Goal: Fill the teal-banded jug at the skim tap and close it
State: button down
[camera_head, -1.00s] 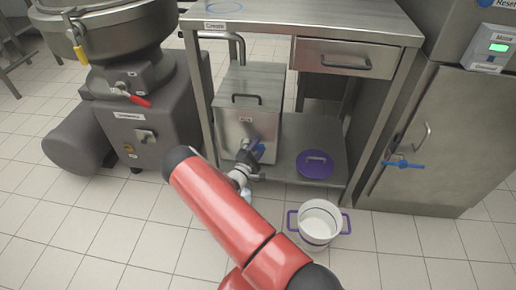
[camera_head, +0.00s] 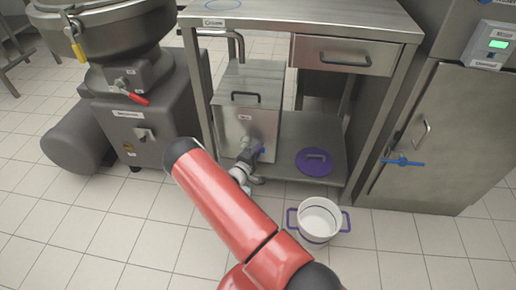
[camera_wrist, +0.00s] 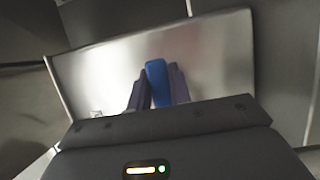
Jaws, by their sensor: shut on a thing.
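My gripper (camera_wrist: 158,84) is shut on a blue tap lever (camera_wrist: 156,72), which stands between its two dark fingers in the wrist view. The label on the box is too small to read. A white vessel with purple handles (camera_head: 318,221) stands open on the floor, right of my arm. I see no teal band on it. A purple lid (camera_head: 315,162) lies on the low shelf.
A steel table with a drawer (camera_head: 345,56) stands over the box and shelf. A grey machine (camera_head: 145,120) is at the left. A steel cabinet (camera_head: 425,140) with a blue-handled tap (camera_head: 403,162) is at the right. The tiled floor at front left is clear.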

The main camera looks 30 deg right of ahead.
jog(key=shift+f, duration=0.1)
jog(key=c, duration=1.3)
grip_release()
jog(key=shift+a, duration=0.1)
jog(key=v, duration=0.7)
jog(key=shift+s+a, duration=0.25)
